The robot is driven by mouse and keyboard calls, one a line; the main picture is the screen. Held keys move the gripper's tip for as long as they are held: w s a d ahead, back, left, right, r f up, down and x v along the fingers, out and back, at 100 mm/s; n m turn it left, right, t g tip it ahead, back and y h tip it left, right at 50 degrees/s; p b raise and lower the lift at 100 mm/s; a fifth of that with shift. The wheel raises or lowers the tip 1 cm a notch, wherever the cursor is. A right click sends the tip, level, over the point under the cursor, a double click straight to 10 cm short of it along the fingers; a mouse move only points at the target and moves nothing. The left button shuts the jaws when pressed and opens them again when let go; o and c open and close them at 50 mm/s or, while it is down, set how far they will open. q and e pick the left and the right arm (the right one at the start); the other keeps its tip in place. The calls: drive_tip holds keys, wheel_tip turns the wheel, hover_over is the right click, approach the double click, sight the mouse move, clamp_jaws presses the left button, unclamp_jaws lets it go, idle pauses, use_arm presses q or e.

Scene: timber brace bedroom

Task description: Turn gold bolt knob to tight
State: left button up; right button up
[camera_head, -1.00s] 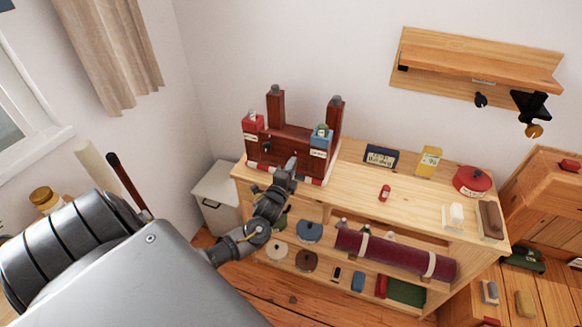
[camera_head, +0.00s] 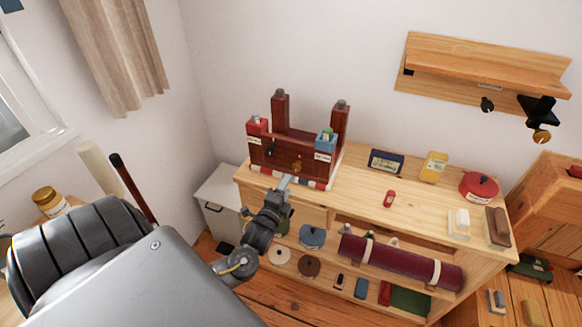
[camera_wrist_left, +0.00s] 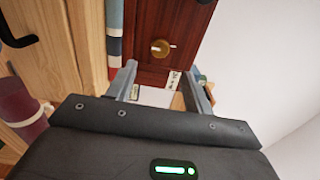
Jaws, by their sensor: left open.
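The gold bolt knob (camera_head: 297,165) sits on the front of a dark red wooden brace (camera_head: 266,160) on the workbench. In the left wrist view the round knob (camera_wrist_left: 159,48) shows on the red-brown wood, with a small white mark at its right and a label (camera_wrist_left: 174,79) below. My left gripper (camera_head: 286,182) is in front of the brace, a little below the knob. In the wrist view its two fingers (camera_wrist_left: 160,75) are apart, with the knob just beyond the tips and nothing between them. My right gripper is not in view.
A black knob (camera_head: 271,149) is on the brace's left part. A red box (camera_head: 257,127) and a blue box (camera_head: 325,142) sit at its ends. A small red item (camera_head: 389,198) and a yellow box (camera_head: 433,166) stand on the bench (camera_head: 360,187), whose middle is mostly clear.

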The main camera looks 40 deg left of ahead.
use_arm(q)
drive_tip(key=shift+v, duration=1.3)
drive_tip(key=s+d+f+n+g+h, duration=0.1)
drive_tip(key=s+f+n+g, duration=0.25)
drive_tip(key=f, duration=0.75)
drive_tip(key=s+d+f+n+g+h, duration=0.15)
drive_tip(key=s+f, duration=0.25)
drive_tip(key=f, duration=0.6)
drive_tip(key=s+f+n+g+h, duration=0.1)
drive_tip(key=s+f+n+g, duration=0.25)
drive_tip(key=f, duration=0.75)
drive_tip(key=s+d+f+n+g, duration=0.1)
drive_tip(key=s+d+f, duration=0.3)
drive_tip(key=s, duration=0.6)
drive_tip(key=s+d+f+n+g+h, duration=0.1)
drive_tip(key=s+d+f+g, duration=0.2)
drive_tip(key=s+f, duration=0.4)
drive_tip(key=s+d+f+n+g+h, duration=0.1)
drive_tip(key=s+d+f+g, duration=0.2)
drive_tip(key=s, duration=1)
wheel_tip(320, 180, down, 3)
drive_tip(key=shift+s+d+r, duration=0.2)
drive_tip(key=shift+s+d, duration=0.1)
drive_tip(key=shift+d, duration=0.5)
drive_tip(key=shift+n+g, duration=0.25)
